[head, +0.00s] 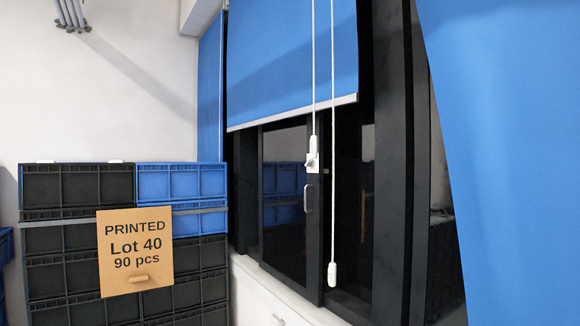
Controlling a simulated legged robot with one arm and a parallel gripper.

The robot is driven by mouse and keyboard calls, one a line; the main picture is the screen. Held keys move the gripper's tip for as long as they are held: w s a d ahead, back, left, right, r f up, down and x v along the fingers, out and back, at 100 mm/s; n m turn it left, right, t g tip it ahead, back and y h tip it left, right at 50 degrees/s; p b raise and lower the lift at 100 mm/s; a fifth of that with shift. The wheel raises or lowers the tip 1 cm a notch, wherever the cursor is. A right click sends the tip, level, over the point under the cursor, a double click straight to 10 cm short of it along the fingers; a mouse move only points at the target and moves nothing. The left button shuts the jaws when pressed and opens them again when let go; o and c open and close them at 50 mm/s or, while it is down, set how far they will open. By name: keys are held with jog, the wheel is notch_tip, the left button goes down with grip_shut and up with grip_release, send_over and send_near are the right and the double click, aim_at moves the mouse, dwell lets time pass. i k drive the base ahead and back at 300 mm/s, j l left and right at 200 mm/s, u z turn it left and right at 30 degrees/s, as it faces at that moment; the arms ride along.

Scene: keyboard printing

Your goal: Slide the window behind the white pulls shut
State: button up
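The window (314,240) has a dark frame and a dark glass sliding panel (285,200) with a small upright handle (309,198) near its right edge. The panel stands left of a dark strip of the opening; I cannot tell whether that strip is glass or a gap. Two white pulls hang in front on cords: the upper pull (313,155) ends just above the handle, the lower pull (332,275) hangs near the sill. A blue roller blind (290,55) covers the window's upper part. My gripper is not in view.
Stacked black and blue crates (75,185) stand left of the window, with a cardboard label (135,252) on their front. A white sill or cabinet (265,295) lies below the window. Another blue blind (510,130) hangs close at the right. A dark post (393,160) stands between.

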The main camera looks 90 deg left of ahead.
aim_at(291, 193)
jog(key=u, duration=3)
jog(key=i+j+z, duration=0.1)
jog(key=i, duration=2.15)
